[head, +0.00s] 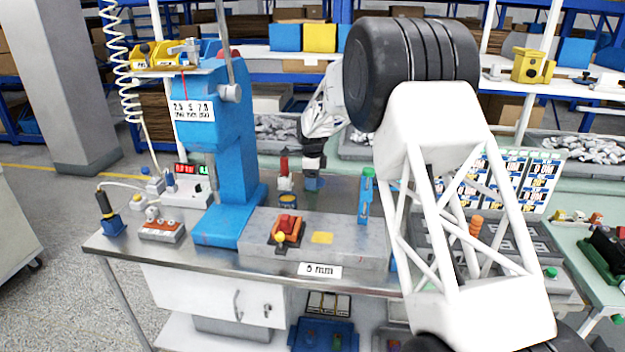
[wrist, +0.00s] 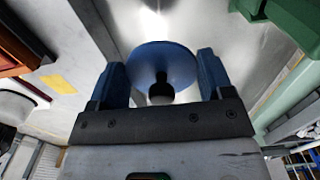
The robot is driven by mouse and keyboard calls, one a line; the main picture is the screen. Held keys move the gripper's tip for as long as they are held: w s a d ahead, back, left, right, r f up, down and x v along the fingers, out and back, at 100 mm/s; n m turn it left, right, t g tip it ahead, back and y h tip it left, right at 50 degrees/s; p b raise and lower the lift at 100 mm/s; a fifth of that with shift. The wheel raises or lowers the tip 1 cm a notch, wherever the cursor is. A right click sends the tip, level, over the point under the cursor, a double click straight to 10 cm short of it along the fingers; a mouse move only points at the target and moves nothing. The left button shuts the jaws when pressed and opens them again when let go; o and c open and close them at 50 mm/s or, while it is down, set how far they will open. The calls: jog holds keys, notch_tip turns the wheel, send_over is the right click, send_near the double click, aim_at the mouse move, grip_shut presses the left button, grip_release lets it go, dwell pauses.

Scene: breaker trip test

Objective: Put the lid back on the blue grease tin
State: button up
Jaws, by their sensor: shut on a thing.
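In the wrist view my gripper (wrist: 160,75) has its two blue fingers on opposite sides of a round blue lid (wrist: 148,60) with a black knob (wrist: 160,92). The knob faces the camera, and the fingers are closed on the lid. In the head view my gripper (head: 313,182) points down over the back of the bench, behind the grey press base. The lid cannot be made out there. A small blue thing with a yellow mark (head: 288,201) stands to its left; I cannot tell whether it is the grease tin. The tin is not clearly seen in the wrist view.
A blue press (head: 205,140) stands left on the steel bench (head: 200,262). A red-and-orange block (head: 287,227) sits on the grey base (head: 345,245), near a blue post with a green top (head: 366,195). A card board (head: 510,180) stands at right.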

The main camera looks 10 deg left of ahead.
aim_at(285, 199)
jog(key=shift+a, duration=0.1)
jog(key=a+r+n, duration=0.1)
jog(key=a+n, duration=0.5)
jog(key=a, duration=0.3)
jog(key=shift+s+a, duration=0.2)
jog(key=shift+a, duration=0.2)
jog(key=shift+f, duration=0.2)
jog(key=shift+f, duration=3)
jog(key=shift+f, duration=0.2)
dwell(0.5)
jog(key=o, duration=0.9)
